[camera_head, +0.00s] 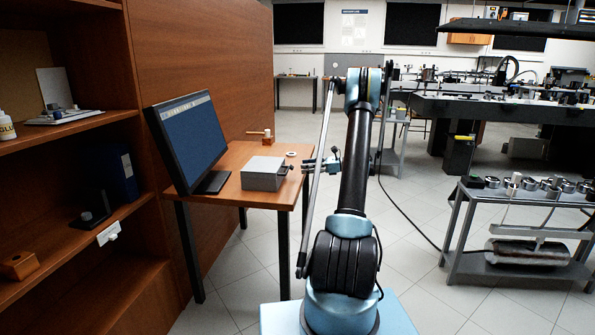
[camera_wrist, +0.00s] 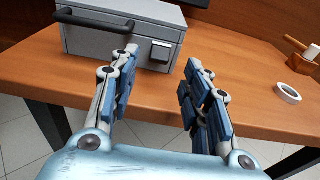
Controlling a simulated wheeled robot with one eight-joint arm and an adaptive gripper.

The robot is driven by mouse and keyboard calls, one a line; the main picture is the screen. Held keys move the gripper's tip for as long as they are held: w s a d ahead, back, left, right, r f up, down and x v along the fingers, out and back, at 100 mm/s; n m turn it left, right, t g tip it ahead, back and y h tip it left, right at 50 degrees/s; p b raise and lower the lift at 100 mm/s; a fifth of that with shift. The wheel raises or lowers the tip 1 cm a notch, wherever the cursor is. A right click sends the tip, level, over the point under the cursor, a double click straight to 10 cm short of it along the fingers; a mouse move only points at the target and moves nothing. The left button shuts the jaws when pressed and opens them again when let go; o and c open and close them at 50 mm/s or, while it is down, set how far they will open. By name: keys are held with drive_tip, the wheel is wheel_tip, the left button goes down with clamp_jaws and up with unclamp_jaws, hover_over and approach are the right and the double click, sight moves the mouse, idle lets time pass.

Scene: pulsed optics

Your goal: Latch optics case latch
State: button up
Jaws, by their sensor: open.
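The optics case is a grey box (camera_head: 263,174) on the wooden desk, right of the monitor in the head view. In the wrist view the case (camera_wrist: 85,40) shows at the upper left, with a dark bar handle (camera_wrist: 95,20) on its front. Its latch (camera_wrist: 160,51), a small dark square plate with a light rim, sits at the right of the front face. I cannot tell whether the latch is fastened. My gripper (camera_wrist: 160,66) is open and empty, its blue-padded fingers spread in front of the case, with the latch showing between them. It also shows in the head view (camera_head: 308,164).
The desk (camera_wrist: 235,105) is clear right of the case, apart from a white ring (camera_wrist: 287,93) and a wooden holder (camera_wrist: 300,58). A monitor (camera_head: 188,140) stands left of the case. A shelf unit (camera_head: 130,205) is at the left.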

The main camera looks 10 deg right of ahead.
drive_tip(key=shift+v, duration=2.05)
